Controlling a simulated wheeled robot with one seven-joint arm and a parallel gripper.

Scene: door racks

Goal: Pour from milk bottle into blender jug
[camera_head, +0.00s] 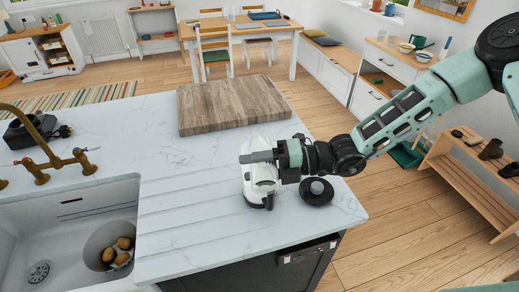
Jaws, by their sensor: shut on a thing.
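My gripper (258,156) reaches in from the right over the front right part of the white counter. It is shut on a pale thing, mostly hidden by the fingers; I cannot tell for sure that it is the milk bottle. A white appliance body (259,182) with a dark part low at its front stands on the counter right below the fingers. It looks like the blender, but I cannot make out the jug apart from the held thing. A black round lid-like piece (317,191) with a grey knob lies just right of it.
A thick wooden board (233,104) lies behind my gripper. A sink (68,232) with a brass tap (45,150) and a bowl holding several brown round things is at the left. A black device (36,131) stands behind the tap. The counter's middle (175,200) is clear.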

